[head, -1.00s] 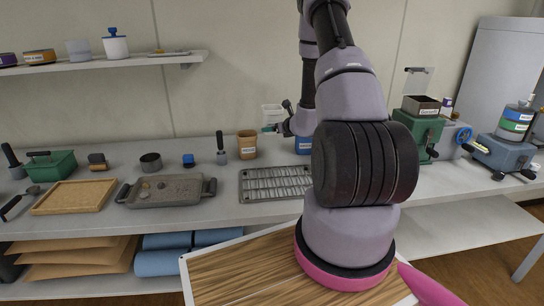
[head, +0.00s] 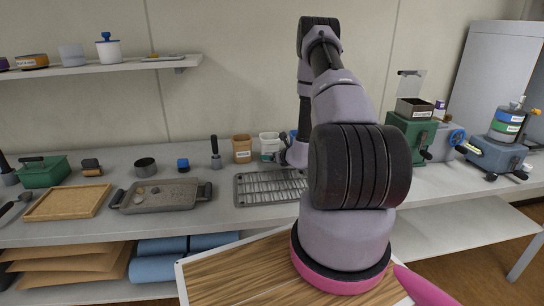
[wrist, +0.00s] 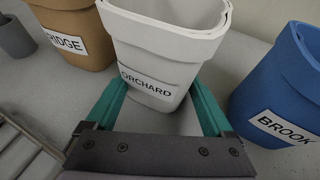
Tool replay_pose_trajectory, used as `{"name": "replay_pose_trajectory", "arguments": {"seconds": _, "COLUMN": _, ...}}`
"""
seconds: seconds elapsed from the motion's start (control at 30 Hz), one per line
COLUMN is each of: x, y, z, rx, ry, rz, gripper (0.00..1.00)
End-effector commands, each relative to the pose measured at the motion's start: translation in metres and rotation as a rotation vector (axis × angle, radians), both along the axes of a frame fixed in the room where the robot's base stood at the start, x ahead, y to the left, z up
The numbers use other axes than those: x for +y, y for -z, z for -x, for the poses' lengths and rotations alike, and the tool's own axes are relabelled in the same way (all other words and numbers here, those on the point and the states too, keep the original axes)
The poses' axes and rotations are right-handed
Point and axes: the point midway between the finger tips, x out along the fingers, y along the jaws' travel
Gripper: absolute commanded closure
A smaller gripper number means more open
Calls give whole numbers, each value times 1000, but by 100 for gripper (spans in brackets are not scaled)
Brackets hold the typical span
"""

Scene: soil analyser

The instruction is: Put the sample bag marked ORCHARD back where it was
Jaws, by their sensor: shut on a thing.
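The white sample bag marked ORCHARD (wrist: 165,45) is between the two teal fingers of my gripper (wrist: 160,92), which is shut on it low on its sides. In the head view the bag (head: 269,143) is upright in the row at the back of the bench, at or very near the surface; I cannot tell if it touches. My gripper (head: 279,156) is at its front right there. The brown RIDGE bag (wrist: 75,32) stands to its left and the blue BROOK bag (wrist: 282,95) to its right, both apart from it. In the head view, my arm mostly hides BROOK.
A metal rack (head: 262,188) lies on the bench in front of the bags. A dark-handled tool (head: 215,150) stands left of RIDGE (head: 242,150). A grey tray (head: 165,194) is further left. A green machine (head: 412,135) stands to the right.

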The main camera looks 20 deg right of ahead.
Motion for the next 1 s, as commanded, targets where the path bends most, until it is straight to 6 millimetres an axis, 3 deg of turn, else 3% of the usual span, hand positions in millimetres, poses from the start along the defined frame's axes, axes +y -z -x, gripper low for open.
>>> {"name": "replay_pose_trajectory", "arguments": {"seconds": 0.17, "x": 0, "y": 3, "z": 0, "rx": 1, "ry": -1, "rz": 0, "gripper": 80}}
{"name": "replay_pose_trajectory", "arguments": {"seconds": 0.2, "x": 0, "y": 3, "z": 0, "rx": 1, "ry": -1, "rz": 0, "gripper": 6}}
{"name": "replay_pose_trajectory", "arguments": {"seconds": 0.23, "x": 0, "y": 3, "z": 0, "rx": 0, "ry": -1, "rz": 0, "gripper": 0}}
{"name": "replay_pose_trajectory", "arguments": {"seconds": 0.57, "x": 0, "y": -1, "z": 3, "rx": 1, "ry": 0, "rz": -1, "gripper": 0}}
{"name": "replay_pose_trajectory", "arguments": {"seconds": 1.0, "x": -9, "y": -35, "z": 81, "rx": 2, "ry": 2, "rz": -1, "gripper": 0}}
